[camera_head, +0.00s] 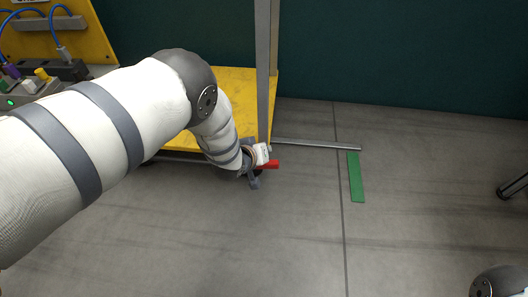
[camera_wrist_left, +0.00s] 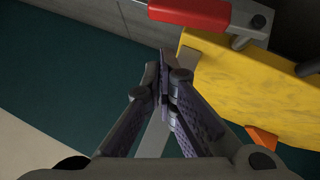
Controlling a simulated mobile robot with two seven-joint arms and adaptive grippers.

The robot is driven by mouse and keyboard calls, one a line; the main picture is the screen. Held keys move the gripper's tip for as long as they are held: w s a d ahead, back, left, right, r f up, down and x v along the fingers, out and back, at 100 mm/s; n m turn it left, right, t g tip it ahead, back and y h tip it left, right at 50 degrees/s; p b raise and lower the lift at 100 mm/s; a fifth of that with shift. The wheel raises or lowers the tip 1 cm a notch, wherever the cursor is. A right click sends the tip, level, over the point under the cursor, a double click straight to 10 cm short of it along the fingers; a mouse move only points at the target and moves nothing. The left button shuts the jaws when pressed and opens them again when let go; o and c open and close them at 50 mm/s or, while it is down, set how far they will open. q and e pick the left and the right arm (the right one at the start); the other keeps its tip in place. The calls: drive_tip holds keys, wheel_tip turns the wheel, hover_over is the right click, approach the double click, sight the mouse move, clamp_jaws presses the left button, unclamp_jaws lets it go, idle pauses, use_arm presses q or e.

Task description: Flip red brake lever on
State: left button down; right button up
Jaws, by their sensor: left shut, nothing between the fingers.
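The red brake lever (camera_head: 267,165) sticks out to the right below the front corner of the yellow platform. In the left wrist view the red lever (camera_wrist_left: 190,12) lies across the top, beyond my fingertips, with a metal bracket and bolt at its right end. My left gripper (camera_wrist_left: 164,62) is shut and empty, with a visible gap between its tips and the lever in that picture. In the head view the left gripper (camera_head: 254,180) is small and partly hidden by my wrist, close to the lever; contact cannot be told there. My right gripper is out of view.
The yellow platform (camera_head: 236,90) carries a grey upright post (camera_head: 263,70). A metal bar (camera_head: 315,144) runs right along the floor, near a green strip (camera_head: 356,177). A panel with blue cables stands at the upper left. The floor (camera_head: 290,240) in front is clear.

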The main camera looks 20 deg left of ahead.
use_arm(q)
drive_tip(key=p+v, duration=0.4)
drive_tip(key=v, duration=0.6)
drive_tip(key=shift+w+d+r, duration=0.15)
drive_tip(key=shift+d+r, duration=0.4)
drive_tip(key=shift+d, duration=0.1)
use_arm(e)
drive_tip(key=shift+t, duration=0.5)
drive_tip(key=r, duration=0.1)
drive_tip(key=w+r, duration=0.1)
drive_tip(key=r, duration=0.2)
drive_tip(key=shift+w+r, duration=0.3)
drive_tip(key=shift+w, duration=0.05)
